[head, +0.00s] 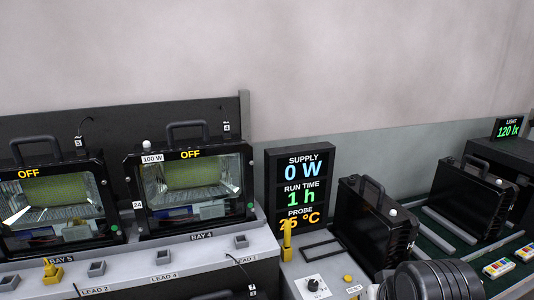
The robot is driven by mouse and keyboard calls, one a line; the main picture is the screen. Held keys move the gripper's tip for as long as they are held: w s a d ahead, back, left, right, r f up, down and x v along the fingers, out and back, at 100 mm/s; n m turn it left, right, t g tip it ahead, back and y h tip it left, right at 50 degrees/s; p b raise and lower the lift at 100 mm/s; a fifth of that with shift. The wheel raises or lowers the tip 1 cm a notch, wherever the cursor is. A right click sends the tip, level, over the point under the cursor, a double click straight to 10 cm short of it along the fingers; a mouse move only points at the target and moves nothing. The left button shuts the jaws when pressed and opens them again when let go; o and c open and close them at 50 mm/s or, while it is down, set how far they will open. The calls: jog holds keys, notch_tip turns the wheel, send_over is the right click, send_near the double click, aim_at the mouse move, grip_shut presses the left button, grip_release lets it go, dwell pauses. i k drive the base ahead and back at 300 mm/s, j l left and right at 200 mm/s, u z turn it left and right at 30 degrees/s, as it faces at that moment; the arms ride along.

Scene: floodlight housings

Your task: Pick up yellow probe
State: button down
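A yellow probe (287,241) stands upright on the light grey bench top, just in front of the lower left of the black display (300,187). The display reads supply 0 W, run time 1 h and a probe temperature in °C; the probe partly covers that last line. Its lower end meets the bench beside a flat black frame (322,251). A dark rounded part, seemingly of my arm, fills the bottom right; no gripper fingers show. Nothing is seen touching the probe.
Two floodlights marked OFF (195,190) stand at left behind a grey ledge with sockets and a yellow plug (52,269). A black housing (375,225) stands right of the probe. A knob (313,284) and yellow button (348,278) sit in front.

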aim_at(287, 226)
jog(key=u, duration=2.1)
jog(key=z, duration=1.8)
jog(key=i+j+z, duration=0.2)
jog(key=j+z, duration=0.15)
jog(key=z, duration=0.15)
jog(key=i+j+z, duration=0.1)
jog(key=j+z, duration=0.35)
jog(key=i+j+z, duration=0.1)
jog(key=j+z, duration=0.75)
jog(key=z, duration=0.15)
